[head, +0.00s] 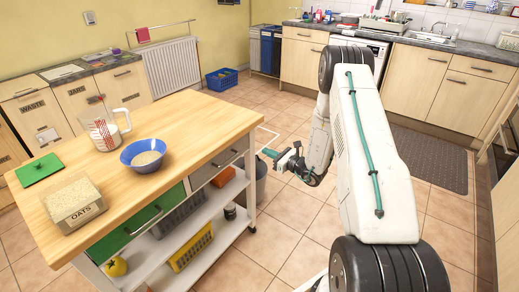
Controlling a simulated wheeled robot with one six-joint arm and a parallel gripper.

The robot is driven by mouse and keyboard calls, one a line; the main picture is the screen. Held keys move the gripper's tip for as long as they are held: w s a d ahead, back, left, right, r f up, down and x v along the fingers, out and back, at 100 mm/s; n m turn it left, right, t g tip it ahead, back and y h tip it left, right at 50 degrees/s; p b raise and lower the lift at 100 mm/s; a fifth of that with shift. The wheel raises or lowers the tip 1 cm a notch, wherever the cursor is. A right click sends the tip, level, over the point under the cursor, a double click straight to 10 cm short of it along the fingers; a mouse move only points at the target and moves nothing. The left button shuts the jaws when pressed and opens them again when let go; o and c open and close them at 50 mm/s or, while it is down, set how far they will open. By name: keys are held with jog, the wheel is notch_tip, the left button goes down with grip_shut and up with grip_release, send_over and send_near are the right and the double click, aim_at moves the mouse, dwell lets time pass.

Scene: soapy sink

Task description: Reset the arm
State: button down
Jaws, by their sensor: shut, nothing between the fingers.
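My arm reaches forward on the right half of the head view. My gripper (268,153) is out over the tiled floor, just right of the kitchen island's right edge. It is small in the picture and points left. Its fingers are shut with nothing between them. The gripper appears apart from the island.
The wooden island (190,115) at left carries a measuring jug (103,130), a blue bowl (143,156), an oats box (74,205) and a green board (39,170). The sink (430,37) is at the back right. Floor (300,212) between island and arm is clear.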

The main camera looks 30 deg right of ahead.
jog(key=s+a+n+g+y, duration=0.3)
jog(key=s+a+n+y, duration=0.15)
jog(key=s, duration=0.35)
jog(key=s+a+r+n+g+y, duration=0.2)
jog(key=s+a+r+n+g, duration=1)
jog(key=a+r+g, duration=0.15)
jog(key=s+a+r+n+t+h, duration=0.1)
jog(key=s+a+r+n+h, duration=0.1)
jog(key=s+r+n+h, duration=1.1)
jog(key=shift+s+a+r+n, duration=0.2)
jog(key=shift+s+r+n, duration=0.85)
jog(key=shift+s+r, duration=2.95)
